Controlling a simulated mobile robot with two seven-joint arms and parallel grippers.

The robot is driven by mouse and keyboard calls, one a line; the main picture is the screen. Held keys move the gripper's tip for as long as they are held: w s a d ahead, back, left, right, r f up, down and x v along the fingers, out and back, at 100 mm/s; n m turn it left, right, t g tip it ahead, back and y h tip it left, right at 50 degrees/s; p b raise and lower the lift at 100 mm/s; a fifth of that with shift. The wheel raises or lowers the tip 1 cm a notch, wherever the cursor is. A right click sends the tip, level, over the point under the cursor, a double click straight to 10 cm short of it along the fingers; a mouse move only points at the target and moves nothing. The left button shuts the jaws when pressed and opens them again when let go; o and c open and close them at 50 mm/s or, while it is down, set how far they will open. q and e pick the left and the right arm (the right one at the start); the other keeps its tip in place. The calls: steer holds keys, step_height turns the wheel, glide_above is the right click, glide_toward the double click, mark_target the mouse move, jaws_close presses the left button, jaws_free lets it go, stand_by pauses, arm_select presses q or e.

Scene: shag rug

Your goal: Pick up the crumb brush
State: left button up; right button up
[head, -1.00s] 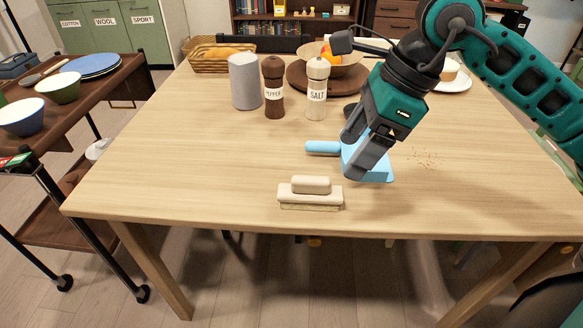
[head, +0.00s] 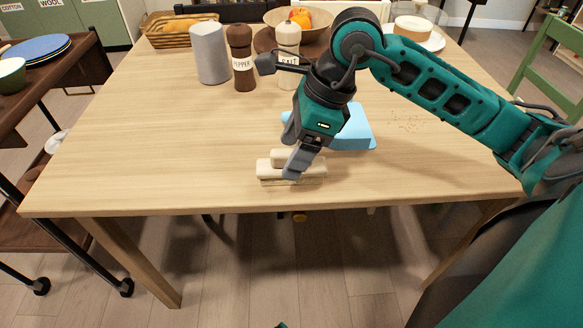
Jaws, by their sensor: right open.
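The crumb brush (head: 268,172), a cream block with a rounded handle on top, lies near the table's front edge in the head view. My right gripper (head: 293,153) is open, with its fingers pointing down at the brush. One finger overlaps the brush's right half in the picture and hides part of the handle. I cannot tell whether it touches the brush. A blue dustpan (head: 355,130) lies just behind my right gripper, partly hidden by it. My left gripper is not in view.
The wooden table (head: 150,150) is clear at left. A grey cylinder (head: 210,53), pepper mill (head: 242,60) and salt mill (head: 287,50) stand toward the back. Crumbs (head: 407,122) lie right of the dustpan. A cart (head: 85,75) stands at left, a green chair (head: 553,60) at right.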

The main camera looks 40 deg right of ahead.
mark_target(287, 151)
steer(key=x, duration=0.2)
steer(key=shift+f, duration=0.3)
steer(key=shift+w+a+f, duration=0.1)
steer(key=shift+f, duration=0.05)
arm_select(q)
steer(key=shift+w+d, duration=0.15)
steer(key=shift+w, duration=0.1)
arm_select(e)
steer(key=c, duration=1.2)
arm_select(q)
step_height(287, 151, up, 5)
steer(key=p, duration=0.5)
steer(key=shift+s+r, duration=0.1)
arm_select(e)
step_height(287, 151, up, 20)
steer(key=shift+r, duration=0.1)
